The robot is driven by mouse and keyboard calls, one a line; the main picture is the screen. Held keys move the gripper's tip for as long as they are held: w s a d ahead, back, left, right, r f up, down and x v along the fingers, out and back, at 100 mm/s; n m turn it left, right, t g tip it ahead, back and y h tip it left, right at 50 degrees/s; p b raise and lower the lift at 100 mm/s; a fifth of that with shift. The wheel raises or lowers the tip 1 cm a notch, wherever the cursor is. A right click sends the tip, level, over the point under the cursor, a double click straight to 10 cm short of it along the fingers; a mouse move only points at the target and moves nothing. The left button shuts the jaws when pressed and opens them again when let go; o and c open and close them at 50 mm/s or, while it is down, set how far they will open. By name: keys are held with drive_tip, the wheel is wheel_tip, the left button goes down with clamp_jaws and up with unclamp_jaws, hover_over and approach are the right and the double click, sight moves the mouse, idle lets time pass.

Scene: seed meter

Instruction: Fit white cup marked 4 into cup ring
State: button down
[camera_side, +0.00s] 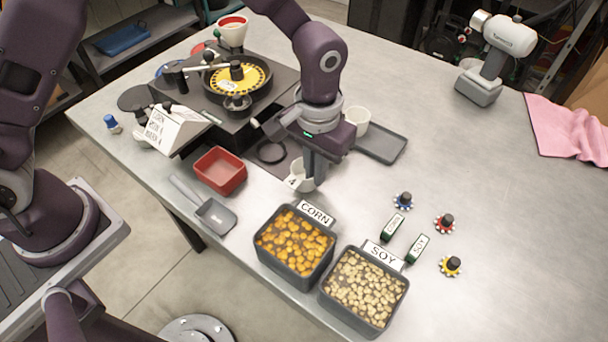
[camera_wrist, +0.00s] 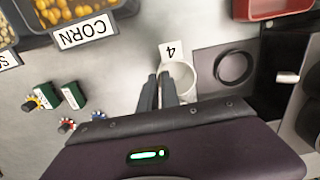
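The white cup marked 4 (camera_side: 299,182) is at the middle of the table in the side view, partly hidden by my gripper. The wrist view shows its open top (camera_wrist: 187,76) and its tag with a 4 (camera_wrist: 172,52). My gripper (camera_wrist: 158,84) has its two fingers close together at the cup's left wall, one seemingly inside and one outside. My gripper (camera_side: 311,178) points down in the side view. A dark cup ring (camera_wrist: 235,68) lies on a grey plate just right of the cup, apart from it. The side view shows the ring (camera_side: 271,152) left of the cup.
A red tray (camera_side: 220,170) and a grey scoop (camera_side: 215,215) lie left of the cup. Bins of corn (camera_side: 294,246) and soy (camera_side: 364,289) stand in front. The seed meter (camera_side: 238,80) is behind left. Another white cup (camera_side: 357,119) stands by a dark tray (camera_side: 381,143).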

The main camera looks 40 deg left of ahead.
idle(0.4)
drive_tip(key=shift+d+r, duration=0.15)
drive_tip(key=shift+r, duration=0.15)
drive_tip(key=shift+d+r, duration=0.15)
drive_tip(key=shift+r, duration=0.05)
drive_tip(key=shift+r, duration=0.1)
drive_tip(key=shift+r, duration=1.45)
